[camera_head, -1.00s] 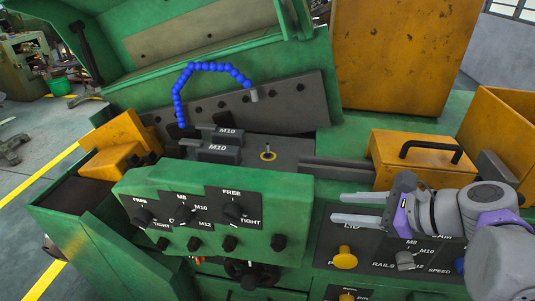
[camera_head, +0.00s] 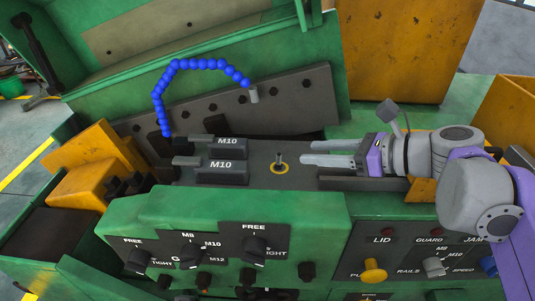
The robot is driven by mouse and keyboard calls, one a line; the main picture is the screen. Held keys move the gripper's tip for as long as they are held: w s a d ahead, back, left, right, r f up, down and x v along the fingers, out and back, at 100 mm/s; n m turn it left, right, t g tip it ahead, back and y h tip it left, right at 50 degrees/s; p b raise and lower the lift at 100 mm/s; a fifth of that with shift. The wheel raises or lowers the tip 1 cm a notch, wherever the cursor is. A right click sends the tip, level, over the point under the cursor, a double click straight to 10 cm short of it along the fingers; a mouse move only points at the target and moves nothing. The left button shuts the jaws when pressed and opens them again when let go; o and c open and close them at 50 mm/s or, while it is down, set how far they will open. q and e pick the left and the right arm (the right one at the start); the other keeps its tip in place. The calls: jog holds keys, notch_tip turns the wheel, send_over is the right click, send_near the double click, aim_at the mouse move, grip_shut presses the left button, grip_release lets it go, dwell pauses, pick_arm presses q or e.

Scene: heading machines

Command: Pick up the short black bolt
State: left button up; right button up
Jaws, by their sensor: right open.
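My left gripper is not in view.
Two dark blocks marked M10 (camera_head: 221,172) stand left of the bolt. A blue segmented hose (camera_head: 175,68) arches behind them. A green control panel with knobs (camera_head: 220,240) rises in front, and a yellow box (camera_head: 408,45) stands behind right.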

aim_at(280, 154)
jog(key=x, duration=0.4)
jog(key=shift+s+a+f, duration=0.1)
jog(key=shift+a+f, duration=0.05)
jog(key=x, duration=0.5)
jog(key=shift+w+a+f, duration=0.2)
jog(key=shift+w+f, duration=0.05)
jog(key=shift+f, duration=0.05)
grip_shut()
